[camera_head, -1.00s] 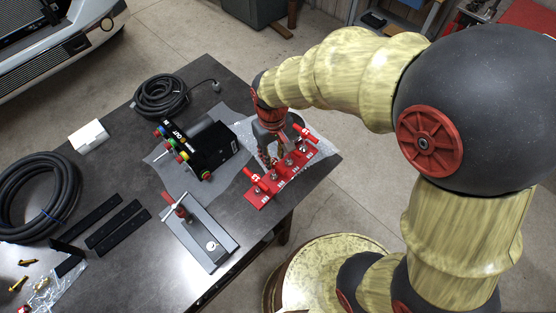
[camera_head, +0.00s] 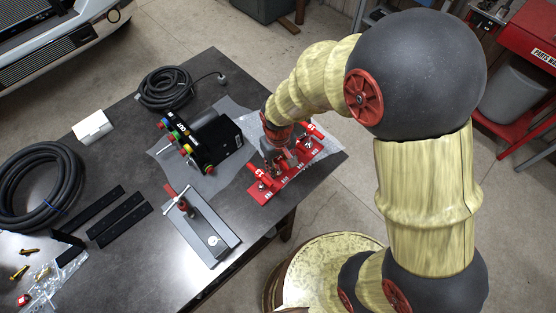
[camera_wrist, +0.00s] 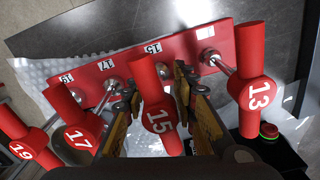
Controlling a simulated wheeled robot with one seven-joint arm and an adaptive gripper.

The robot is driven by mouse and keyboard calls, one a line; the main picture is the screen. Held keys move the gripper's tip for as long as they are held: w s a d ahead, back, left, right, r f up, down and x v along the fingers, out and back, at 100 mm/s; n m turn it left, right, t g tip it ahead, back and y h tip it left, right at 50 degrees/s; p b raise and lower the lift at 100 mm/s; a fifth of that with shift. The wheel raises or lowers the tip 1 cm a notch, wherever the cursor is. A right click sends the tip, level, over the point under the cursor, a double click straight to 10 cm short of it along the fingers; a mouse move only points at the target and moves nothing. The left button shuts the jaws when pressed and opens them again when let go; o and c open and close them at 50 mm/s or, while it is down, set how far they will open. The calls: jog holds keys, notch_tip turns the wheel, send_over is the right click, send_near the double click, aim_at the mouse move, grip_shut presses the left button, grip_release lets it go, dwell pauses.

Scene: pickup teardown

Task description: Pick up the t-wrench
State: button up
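Several red T-wrenches stand in a red rack (camera_wrist: 130,68); the rack also shows in the head view (camera_head: 264,194) near the table's right edge. In the wrist view the handles are numbered 13 (camera_wrist: 258,92), 15 (camera_wrist: 158,120), 17 (camera_wrist: 78,138) and 19 (camera_wrist: 22,150). My gripper (camera_wrist: 156,84) is over the rack, its fingers apart on either side of the 15 wrench's handle. A narrow gap seems to show beside the handle, so it does not look clamped. In the head view my gripper (camera_head: 277,160) partly hides the wrenches.
A black device with coloured knobs (camera_head: 212,145) lies left of the rack. A grey plate with a red-handled tool (camera_head: 205,232) is in front. Hoses (camera_head: 45,185), black strips (camera_head: 120,215) and a white box (camera_head: 92,127) lie further left. Neighbouring wrenches stand close to my fingers.

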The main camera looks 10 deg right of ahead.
jog(key=shift+c, duration=0.5)
grip_shut()
jog(key=shift+r, duration=0.15)
jog(key=shift+r, duration=0.65)
jog(key=s+d+r+p, duration=0.1)
jog(key=s+r+p, duration=0.1)
jog(key=s+r, duration=0.9)
jog(key=s, duration=0.3)
jog(key=shift+r, duration=0.25)
